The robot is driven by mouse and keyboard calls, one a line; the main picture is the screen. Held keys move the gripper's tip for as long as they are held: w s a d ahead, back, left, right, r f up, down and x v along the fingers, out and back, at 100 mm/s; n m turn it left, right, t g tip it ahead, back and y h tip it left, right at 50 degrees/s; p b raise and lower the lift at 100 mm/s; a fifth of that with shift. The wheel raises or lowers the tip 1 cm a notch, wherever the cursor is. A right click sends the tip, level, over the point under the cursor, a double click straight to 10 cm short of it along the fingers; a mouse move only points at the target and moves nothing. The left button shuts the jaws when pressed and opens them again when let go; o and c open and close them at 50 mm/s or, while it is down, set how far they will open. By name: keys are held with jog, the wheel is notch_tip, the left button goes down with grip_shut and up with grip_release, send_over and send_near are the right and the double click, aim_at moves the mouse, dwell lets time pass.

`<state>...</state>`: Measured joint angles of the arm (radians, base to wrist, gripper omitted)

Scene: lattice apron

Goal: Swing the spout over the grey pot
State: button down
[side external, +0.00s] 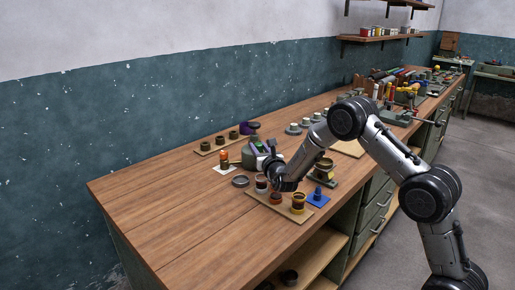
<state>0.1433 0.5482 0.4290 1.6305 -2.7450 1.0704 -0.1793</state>
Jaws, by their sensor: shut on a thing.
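A grey-green dispenser (249,157) with a green part stands near the middle of the bench. My gripper (268,158) is beside it, on its right, and shut on the spout, which is largely hidden by the gripper. A pot with a pale grey band (261,183) stands at the left end of a wooden board, just below my gripper and wrist. I cannot tell exactly which pot the spout's end is over.
A flat grey dish (240,181) lies left of the pots. An orange-topped bottle (223,159) stands on a white card. A blue object on a blue square (318,196) is to the right. The bench's left end (150,210) is clear.

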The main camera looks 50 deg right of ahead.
jog(key=c, duration=0.5)
grip_release()
jog(key=v, duration=1.3)
jog(key=shift+s+a, duration=0.2)
jog(key=shift+s, duration=0.15)
